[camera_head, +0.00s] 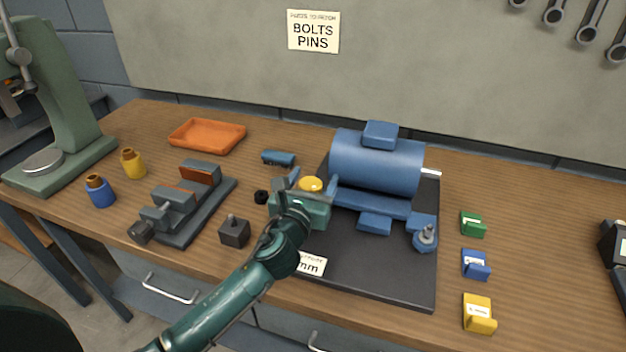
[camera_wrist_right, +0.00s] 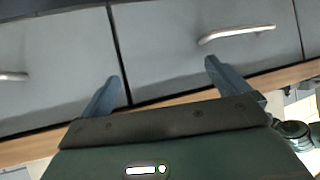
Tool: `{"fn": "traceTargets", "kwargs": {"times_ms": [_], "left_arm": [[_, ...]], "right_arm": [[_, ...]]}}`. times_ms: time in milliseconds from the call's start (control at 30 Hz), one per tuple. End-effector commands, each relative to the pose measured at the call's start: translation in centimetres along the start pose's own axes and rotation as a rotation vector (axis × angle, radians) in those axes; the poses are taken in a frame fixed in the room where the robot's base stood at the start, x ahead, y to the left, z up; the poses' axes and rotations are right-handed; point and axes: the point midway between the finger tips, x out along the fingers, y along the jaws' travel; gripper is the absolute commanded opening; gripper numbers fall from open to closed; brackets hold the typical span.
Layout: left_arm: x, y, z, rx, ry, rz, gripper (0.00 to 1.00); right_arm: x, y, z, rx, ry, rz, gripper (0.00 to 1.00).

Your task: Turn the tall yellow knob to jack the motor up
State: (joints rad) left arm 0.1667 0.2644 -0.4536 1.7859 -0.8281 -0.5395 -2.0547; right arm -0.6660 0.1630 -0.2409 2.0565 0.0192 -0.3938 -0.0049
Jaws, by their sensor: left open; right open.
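The yellow knob (camera_head: 311,184) shows its round top in the head view, at the left side of the blue motor (camera_head: 375,162). The motor sits on a dark base plate (camera_head: 390,277). My left gripper (camera_head: 307,184) is open, with its fingers on either side of the knob. I cannot tell whether the fingers touch it. The lower part of the knob is hidden by the gripper. My right gripper (camera_wrist_right: 160,85) is open and empty in the right wrist view, in front of grey drawers.
A grey vise (camera_head: 180,205), a dark block (camera_head: 234,232) and an orange tray (camera_head: 208,135) are left of the plate. Green (camera_head: 473,224), blue (camera_head: 476,265) and yellow (camera_head: 479,313) blocks stand to its right. A green press (camera_head: 62,110) stands far left.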

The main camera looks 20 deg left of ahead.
Motion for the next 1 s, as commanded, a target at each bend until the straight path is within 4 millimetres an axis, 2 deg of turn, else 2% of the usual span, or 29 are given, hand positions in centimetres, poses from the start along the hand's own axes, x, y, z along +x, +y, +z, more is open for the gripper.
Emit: {"fn": "traceTargets", "kwargs": {"times_ms": [233, 767, 1000], "left_arm": [[0.04, 0.00, -0.01, 0.000, 0.000, 0.000, 0.64], [0.01, 0.01, -0.03, 0.001, 0.000, 0.000, 0.21], [0.01, 0.02, 0.08, 0.003, 0.000, -0.022, 0.20]], "right_arm": [[0.01, 0.01, 0.03, 0.000, -0.001, 0.000, 1.00], [0.02, 0.04, 0.07, 0.000, -0.002, 0.001, 1.00], [-0.16, 0.05, -0.17, 0.000, -0.003, 0.002, 1.00]]}}
